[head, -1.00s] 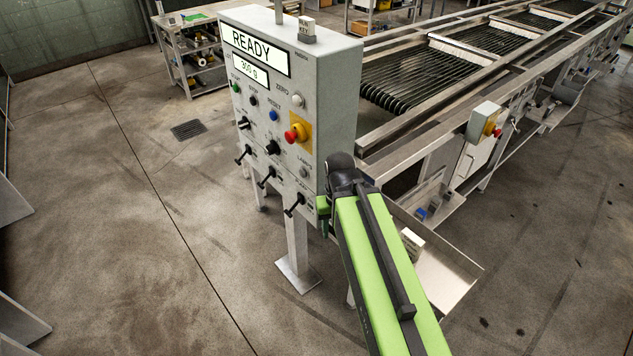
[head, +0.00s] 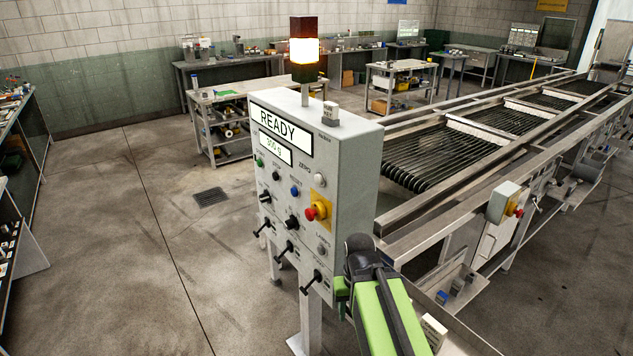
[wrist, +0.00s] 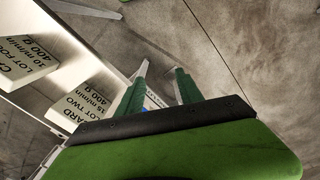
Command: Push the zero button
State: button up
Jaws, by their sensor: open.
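The zero button (head: 320,180) is a round, pale button beside the "ZERO" label, on the upper right of the control box (head: 357,170) front in the head view. The box display (head: 281,129) reads "READY" and the one below it reads "300 g". My gripper (wrist: 157,86) is open and empty in the wrist view, its two green fingers apart and pointing toward the floor. In the head view the arm end is beside the box's lower right edge, below the zero button and apart from it. The wrist view does not show the button.
A red stop knob on a yellow plate (head: 318,210) sits below the zero button. Black levers (head: 312,281) stick out lower down. The roller conveyor (head: 440,155) lies behind and right. Labelled white blocks (wrist: 80,103) are near my gripper. Open floor (head: 130,240) lies left.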

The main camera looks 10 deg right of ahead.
grip_shut()
dwell(1.5)
